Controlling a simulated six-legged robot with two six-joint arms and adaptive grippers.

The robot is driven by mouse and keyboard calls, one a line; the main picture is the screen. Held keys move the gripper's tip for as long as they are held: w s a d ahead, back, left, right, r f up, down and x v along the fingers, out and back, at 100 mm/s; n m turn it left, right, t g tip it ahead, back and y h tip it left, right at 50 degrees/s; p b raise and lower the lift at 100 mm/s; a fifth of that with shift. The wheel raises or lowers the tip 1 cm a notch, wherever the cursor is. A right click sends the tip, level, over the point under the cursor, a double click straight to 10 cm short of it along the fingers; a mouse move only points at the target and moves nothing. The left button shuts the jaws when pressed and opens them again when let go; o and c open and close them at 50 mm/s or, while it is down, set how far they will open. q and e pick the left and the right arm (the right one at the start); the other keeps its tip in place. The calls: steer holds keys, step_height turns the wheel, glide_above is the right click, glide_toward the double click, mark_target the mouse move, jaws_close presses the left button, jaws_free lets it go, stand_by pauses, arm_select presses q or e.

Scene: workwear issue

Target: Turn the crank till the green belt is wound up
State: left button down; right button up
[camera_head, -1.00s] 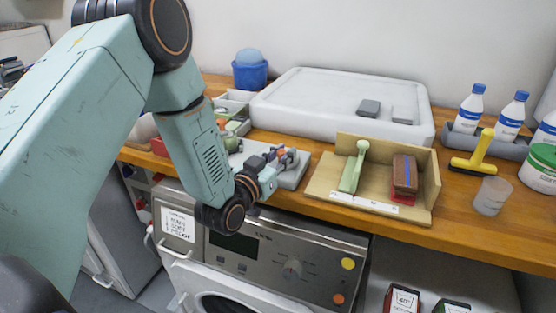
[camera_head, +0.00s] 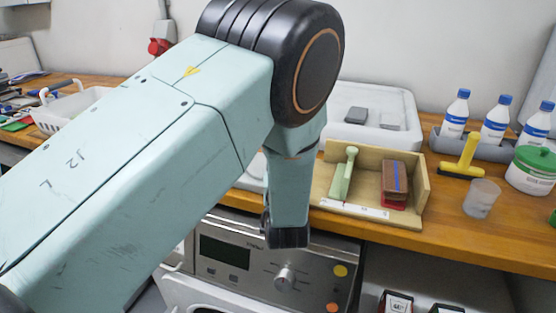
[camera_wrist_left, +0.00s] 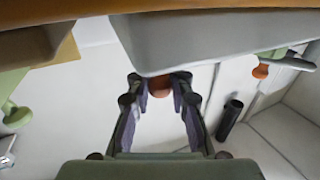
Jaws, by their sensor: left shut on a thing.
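In the left wrist view my left gripper (camera_wrist_left: 160,92) has its two fingers closed around a brownish-red knob (camera_wrist_left: 160,86), which looks like the crank's handle. The knob sits at the edge of a grey board (camera_wrist_left: 205,42). In the head view my left arm hides the gripper, the crank and most of this board; a sliver of the board (camera_head: 252,176) shows beside the arm. A green piece (camera_wrist_left: 272,52) with an orange knob (camera_wrist_left: 260,71) shows at the right of the wrist view. I cannot tell whether it is the green belt. My right gripper is not in view.
A wooden stand (camera_head: 416,212) with a green-handled tool (camera_head: 344,172) and a brown brush (camera_head: 396,180) stands right of my arm. A washing machine (camera_head: 225,252) is below the worktop. Bottles (camera_head: 455,113), a yellow squeegee (camera_head: 462,156) and a clear cup (camera_head: 481,198) are further right.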

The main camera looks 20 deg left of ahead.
arm_select(q)
steer(key=shift+w+y, duration=0.1)
steer(key=shift+y, duration=0.2)
steer(key=c, duration=1.2)
jaws_free()
steer(key=shift+d+r, duration=0.1)
